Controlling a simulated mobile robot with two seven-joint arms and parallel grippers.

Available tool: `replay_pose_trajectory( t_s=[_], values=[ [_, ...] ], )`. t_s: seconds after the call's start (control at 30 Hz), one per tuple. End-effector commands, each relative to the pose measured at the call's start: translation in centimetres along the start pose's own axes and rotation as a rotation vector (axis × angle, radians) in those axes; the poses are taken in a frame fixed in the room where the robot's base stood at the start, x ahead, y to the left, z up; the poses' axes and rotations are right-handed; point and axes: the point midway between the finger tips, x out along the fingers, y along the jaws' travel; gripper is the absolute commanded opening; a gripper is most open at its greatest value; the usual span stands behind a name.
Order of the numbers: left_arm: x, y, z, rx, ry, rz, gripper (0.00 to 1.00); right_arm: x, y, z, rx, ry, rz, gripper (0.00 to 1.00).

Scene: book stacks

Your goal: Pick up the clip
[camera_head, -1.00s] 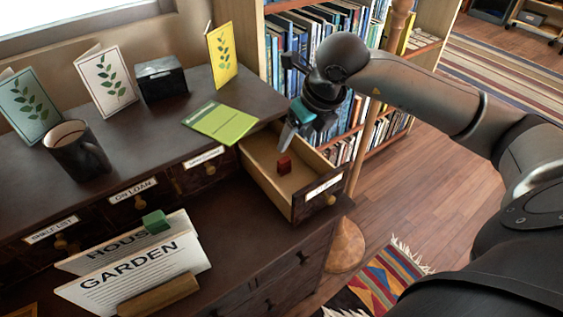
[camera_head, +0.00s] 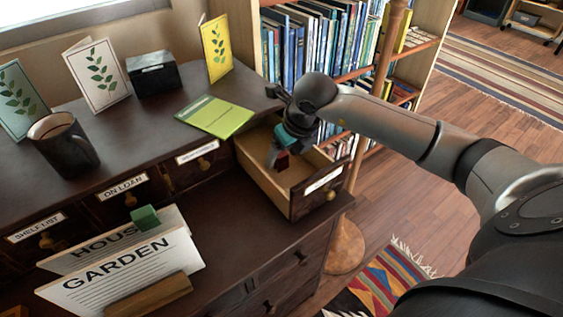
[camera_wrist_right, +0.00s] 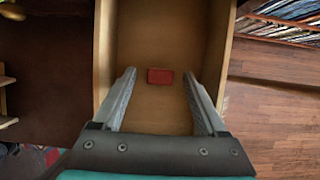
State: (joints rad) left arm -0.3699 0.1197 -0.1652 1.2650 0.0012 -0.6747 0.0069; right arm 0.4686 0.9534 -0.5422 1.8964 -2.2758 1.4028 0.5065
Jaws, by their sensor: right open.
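A small red block-like clip (camera_head: 283,161) lies on the bare floor of the open drawer (camera_head: 262,183). In the right wrist view the red clip (camera_wrist_right: 160,76) appears between my two fingertips, with a gap on each side. My right gripper (camera_head: 277,155) is open and reaches down into the drawer; it partly covers the red clip in the head view. I cannot tell how far the fingertips are above the drawer floor. A green clip (camera_head: 145,217) sits on the top edge of the upright cards (camera_head: 125,265). My left gripper is not in view.
The drawer walls stand close around my right gripper. A green booklet (camera_head: 215,116) lies on the desk top beside the drawer. A black mug (camera_head: 66,146), a dark box (camera_head: 153,74) and standing cards are farther left. A bookshelf (camera_head: 300,45) stands behind.

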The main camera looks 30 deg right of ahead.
Motion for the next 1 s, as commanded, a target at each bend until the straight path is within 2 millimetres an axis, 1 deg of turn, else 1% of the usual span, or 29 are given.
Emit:
replay_pose_trajectory(
  t_s=[0.03, 0.2, 0.53, 1.0],
  values=[
    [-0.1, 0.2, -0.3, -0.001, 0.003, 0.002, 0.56, 0.8, 0.0, -0.1, 0.001, 0.002, 0.000, 0.75],
    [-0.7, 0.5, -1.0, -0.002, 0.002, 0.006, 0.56, 1.9, 0.0, 0.0, 0.000, 0.000, 0.000, 0.75],
    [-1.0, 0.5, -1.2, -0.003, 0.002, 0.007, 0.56, 2.1, 0.0, 0.0, -0.001, 0.000, -0.001, 0.75],
    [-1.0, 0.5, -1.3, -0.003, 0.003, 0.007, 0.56, 2.1, 0.0, 0.0, -0.001, 0.000, -0.001, 0.22]
  ],
)
